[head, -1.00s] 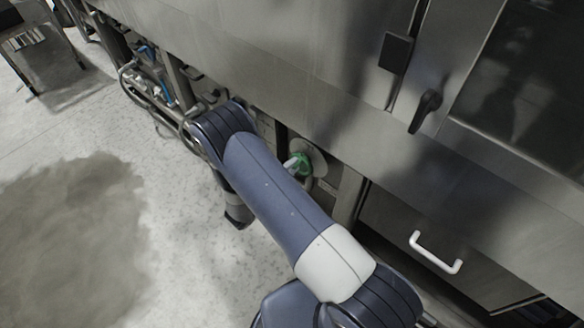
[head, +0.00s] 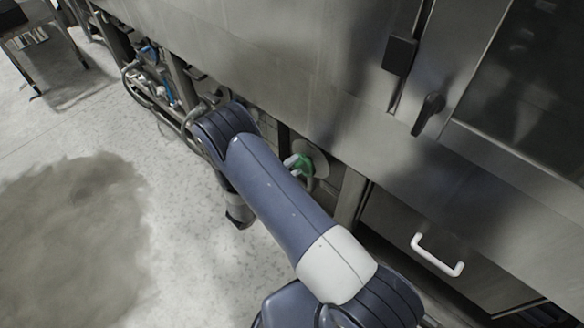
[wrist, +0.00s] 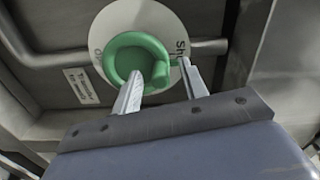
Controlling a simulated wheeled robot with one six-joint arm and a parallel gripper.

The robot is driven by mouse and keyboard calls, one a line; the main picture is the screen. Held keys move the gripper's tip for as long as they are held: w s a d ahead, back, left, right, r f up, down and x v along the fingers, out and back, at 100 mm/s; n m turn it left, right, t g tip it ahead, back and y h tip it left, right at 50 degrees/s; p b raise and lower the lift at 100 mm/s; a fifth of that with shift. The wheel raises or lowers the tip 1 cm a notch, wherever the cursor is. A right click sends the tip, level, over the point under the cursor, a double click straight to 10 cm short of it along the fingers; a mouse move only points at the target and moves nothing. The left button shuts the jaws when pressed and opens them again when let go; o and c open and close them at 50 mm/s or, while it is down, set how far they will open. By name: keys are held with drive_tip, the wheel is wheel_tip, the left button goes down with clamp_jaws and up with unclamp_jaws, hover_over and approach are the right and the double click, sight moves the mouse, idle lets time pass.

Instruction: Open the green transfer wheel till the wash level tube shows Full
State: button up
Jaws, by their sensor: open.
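The green transfer wheel (wrist: 137,56) sits on a round white plate (wrist: 103,37) with printed lettering, only partly readable, in the wrist view. My gripper (wrist: 158,75) is open there, its two fingers pointing up at the wheel. The left finger overlaps the wheel's lower edge and the right finger is beside its right side; I cannot tell whether they touch it. In the head view the green wheel (head: 304,163) shows in part beside my arm, low on the machine front. I cannot make out the wash level tube in either view.
A small printed label (wrist: 81,86) is left of the plate in the wrist view, and a pipe (wrist: 212,46) runs behind it. In the head view a white drawer handle (head: 437,254) is at right. Hoses (head: 150,95) hang at left. The grey floor (head: 70,220) is open.

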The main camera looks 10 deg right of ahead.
drive_tip(key=v, duration=1.1)
drive_tip(key=shift+w+d, duration=0.15)
drive_tip(key=x, duration=1)
drive_tip(key=shift+d, duration=0.3)
drive_tip(key=shift+w, duration=0.1)
